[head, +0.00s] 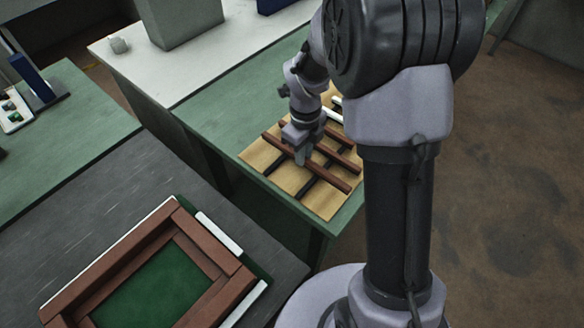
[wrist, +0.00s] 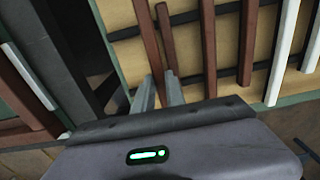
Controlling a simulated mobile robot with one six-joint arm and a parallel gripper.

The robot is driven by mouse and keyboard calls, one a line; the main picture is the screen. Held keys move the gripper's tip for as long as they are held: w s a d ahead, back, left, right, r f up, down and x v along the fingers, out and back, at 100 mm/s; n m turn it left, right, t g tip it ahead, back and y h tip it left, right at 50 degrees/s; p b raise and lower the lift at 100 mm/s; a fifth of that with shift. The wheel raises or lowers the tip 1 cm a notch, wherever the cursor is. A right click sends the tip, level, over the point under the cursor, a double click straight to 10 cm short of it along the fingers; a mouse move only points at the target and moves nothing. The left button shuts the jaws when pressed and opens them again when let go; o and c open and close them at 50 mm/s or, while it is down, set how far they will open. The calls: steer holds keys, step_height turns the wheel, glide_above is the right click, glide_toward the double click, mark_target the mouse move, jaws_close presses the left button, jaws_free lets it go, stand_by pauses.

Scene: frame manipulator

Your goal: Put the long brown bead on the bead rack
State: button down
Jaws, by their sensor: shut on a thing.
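The bead rack (head: 318,208) is a tan board with dark cross rails on the green table; its board also shows in the wrist view (wrist: 183,50). My gripper (head: 301,158) is over the rack, pointing down. In the wrist view my gripper's fingers (wrist: 159,92) are closed around a long brown bead (wrist: 147,38). In the head view this seems to be the front brown bead (head: 328,178), lying across the rails. I cannot tell whether it touches them. The part between the fingers is hidden.
Other brown beads (wrist: 208,45) and a white bead (wrist: 284,50) lie across the rack. A brown frame (head: 100,275) around a green panel (head: 150,290) sits on the dark grey table, with white strips beside it. A grey box (head: 180,20) stands on the white table.

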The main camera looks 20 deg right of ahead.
steer(key=a, duration=0.3)
steer(key=s+a, duration=0.1)
steer(key=shift+a+f+b, duration=0.2)
steer(key=shift+f+b, duration=0.1)
steer(key=shift+b, duration=0.1)
step_height(320, 180, down, 4)
steer(key=shift+r+b, duration=0.2)
steer(key=shift+b, duration=0.75)
steer(key=shift+r, duration=0.15)
steer(key=c, duration=1.4)
jaws_free()
